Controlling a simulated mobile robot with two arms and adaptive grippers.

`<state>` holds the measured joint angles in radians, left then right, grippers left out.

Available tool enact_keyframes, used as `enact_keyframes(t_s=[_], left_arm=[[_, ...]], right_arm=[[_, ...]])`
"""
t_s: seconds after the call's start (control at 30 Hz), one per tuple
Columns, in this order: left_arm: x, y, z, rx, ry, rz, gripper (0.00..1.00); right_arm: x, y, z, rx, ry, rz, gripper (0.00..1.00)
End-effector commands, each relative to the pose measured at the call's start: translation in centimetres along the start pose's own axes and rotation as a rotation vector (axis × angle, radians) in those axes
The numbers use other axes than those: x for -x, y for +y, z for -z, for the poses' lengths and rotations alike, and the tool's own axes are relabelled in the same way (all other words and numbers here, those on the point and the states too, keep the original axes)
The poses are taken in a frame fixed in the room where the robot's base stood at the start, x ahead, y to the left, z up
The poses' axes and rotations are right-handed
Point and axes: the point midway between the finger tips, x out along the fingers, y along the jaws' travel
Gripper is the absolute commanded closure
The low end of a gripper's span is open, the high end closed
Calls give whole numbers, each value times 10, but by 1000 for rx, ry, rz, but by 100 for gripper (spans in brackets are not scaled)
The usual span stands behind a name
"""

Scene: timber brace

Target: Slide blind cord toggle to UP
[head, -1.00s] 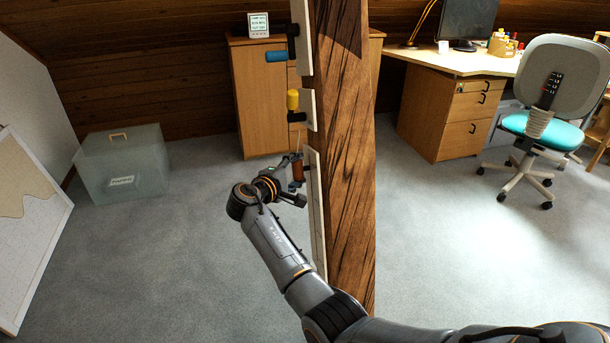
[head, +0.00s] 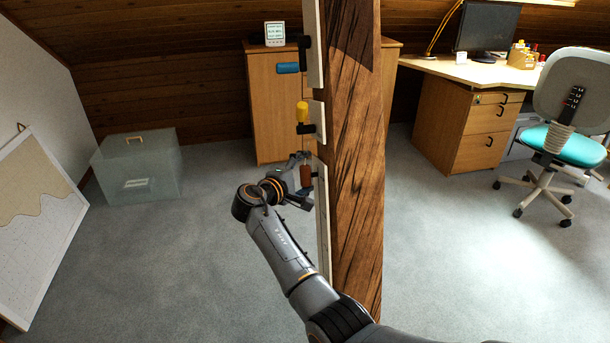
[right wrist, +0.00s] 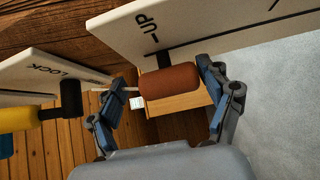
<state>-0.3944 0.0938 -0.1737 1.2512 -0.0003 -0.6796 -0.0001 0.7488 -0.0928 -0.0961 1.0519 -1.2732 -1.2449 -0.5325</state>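The red-brown toggle (head: 306,176) stands out from the upper part of a long pale plate (head: 322,222) on the timber post. In the right wrist view the toggle (right wrist: 169,82) is on a dark stem close to the "UP" mark on its plate (right wrist: 190,25). A thin cord shows at its left end. My right gripper (right wrist: 165,92) is open, with one finger beyond each end of the toggle. A gap shows at the left finger; the right finger is very close, and I cannot tell whether it touches. My left gripper is not in view.
Above on the post (head: 357,200) are a yellow knob (head: 302,111), its plate marked "LOCK" in the wrist view, and a blue handle (head: 288,68). A wooden cabinet (head: 270,120) and a clear box (head: 137,168) stand behind. Carpet around the post is open.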

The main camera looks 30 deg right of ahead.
Motion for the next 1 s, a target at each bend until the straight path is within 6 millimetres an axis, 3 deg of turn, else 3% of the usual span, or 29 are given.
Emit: enact_keyframes(t_s=[0.27,0.7,1.0], left_arm=[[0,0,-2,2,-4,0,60],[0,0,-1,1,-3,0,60],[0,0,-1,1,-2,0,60]], right_arm=[[6,-4,1,3,2,6,21],[90,-3,1,1,3,5,21],[119,-2,0,2,0,3,21]])
